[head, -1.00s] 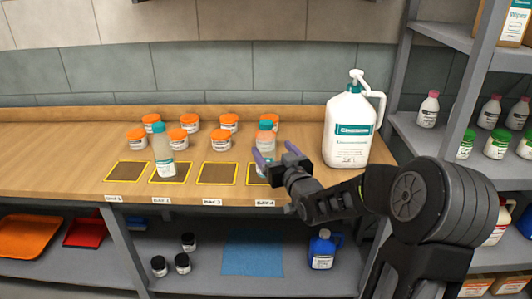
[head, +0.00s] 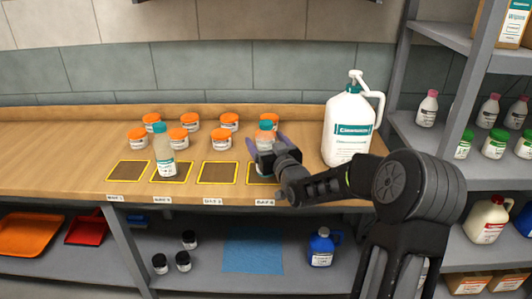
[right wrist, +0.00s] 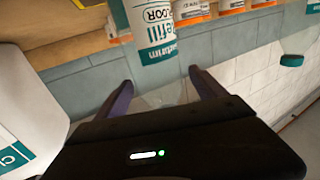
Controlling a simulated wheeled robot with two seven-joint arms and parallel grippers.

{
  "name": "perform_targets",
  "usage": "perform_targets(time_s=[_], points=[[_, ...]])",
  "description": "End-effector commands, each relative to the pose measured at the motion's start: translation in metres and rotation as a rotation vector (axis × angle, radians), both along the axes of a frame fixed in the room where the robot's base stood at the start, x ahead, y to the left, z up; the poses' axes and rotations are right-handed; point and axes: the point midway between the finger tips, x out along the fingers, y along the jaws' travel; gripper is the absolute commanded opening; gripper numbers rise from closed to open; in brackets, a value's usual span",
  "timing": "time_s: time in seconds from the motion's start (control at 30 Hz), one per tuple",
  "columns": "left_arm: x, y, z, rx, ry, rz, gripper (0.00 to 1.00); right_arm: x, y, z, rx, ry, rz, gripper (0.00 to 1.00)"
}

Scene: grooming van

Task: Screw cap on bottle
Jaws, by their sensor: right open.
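A clear bottle with a white label and a teal cap (head: 266,125) stands upright at the fourth marked square. My right gripper (head: 266,147) is at it, open, with its purple fingers on either side of the bottle. In the right wrist view the bottle's label (right wrist: 152,28) shows beyond the open fingers, with its clear upper part between them; its cap is hidden there. I cannot tell whether a finger touches it. A similar teal-capped bottle (head: 164,152) stands upright at the second square. No loose cap is visible. My left gripper is out of view.
Several orange-lidded jars (head: 228,121) stand behind the bottles. A large white pump jug (head: 347,135) stands right of my gripper. The first (head: 129,171) and third (head: 218,173) squares are empty. A shelf rack (head: 425,145) bounds the right side.

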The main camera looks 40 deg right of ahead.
Motion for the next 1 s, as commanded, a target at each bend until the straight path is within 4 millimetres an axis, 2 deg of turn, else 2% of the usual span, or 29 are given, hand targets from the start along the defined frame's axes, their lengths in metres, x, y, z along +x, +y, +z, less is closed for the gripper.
perform_targets(time_s=[0.33, 1.0], points=[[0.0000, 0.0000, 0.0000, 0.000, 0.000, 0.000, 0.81, -0.0003, 0.0000, 0.0000, 0.000, 0.000, 0.000, 0.80], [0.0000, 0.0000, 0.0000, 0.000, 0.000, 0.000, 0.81, -0.0003, 0.0000, 0.0000, 0.000, 0.000, 0.000, 0.25]])
